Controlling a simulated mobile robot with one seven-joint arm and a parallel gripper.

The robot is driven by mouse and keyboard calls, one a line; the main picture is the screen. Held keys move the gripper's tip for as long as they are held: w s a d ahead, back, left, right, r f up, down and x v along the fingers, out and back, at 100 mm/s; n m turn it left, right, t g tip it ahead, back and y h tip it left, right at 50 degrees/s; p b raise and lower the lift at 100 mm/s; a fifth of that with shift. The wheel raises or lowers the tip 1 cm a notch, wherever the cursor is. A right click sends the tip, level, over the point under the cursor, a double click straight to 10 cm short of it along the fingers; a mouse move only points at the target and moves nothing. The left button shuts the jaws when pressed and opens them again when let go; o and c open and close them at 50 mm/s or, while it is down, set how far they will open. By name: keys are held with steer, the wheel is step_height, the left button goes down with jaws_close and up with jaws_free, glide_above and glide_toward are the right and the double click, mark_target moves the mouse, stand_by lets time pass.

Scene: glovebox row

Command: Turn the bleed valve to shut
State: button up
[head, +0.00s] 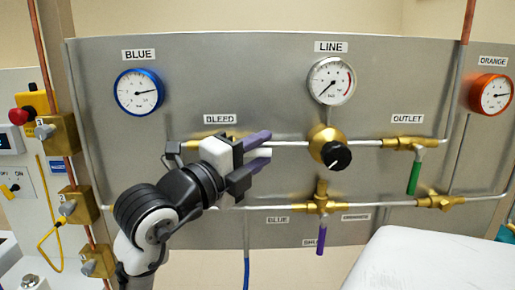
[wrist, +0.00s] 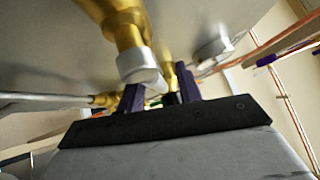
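In the head view the brass bleed valve (head: 190,144) sits under the BLEED label on the panel, mostly hidden behind my gripper (head: 259,150). My gripper points to the right along the pipe, its purple fingers apart. In the wrist view a brass valve body (wrist: 122,33) with a pale grey hub (wrist: 138,64) is close in front of my gripper (wrist: 160,92). The hub's end reaches toward the gap between the fingers, with something dark there. The bleed valve's handle is not clearly visible. I cannot tell whether the fingers clamp it.
A brass regulator with a black knob (head: 336,155) is right of my gripper, below the LINE gauge (head: 331,81). A green outlet handle (head: 414,178) and a purple handle (head: 321,240) hang from other valves. A white surface (head: 410,262) stands at lower right.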

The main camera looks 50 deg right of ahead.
jaws_close()
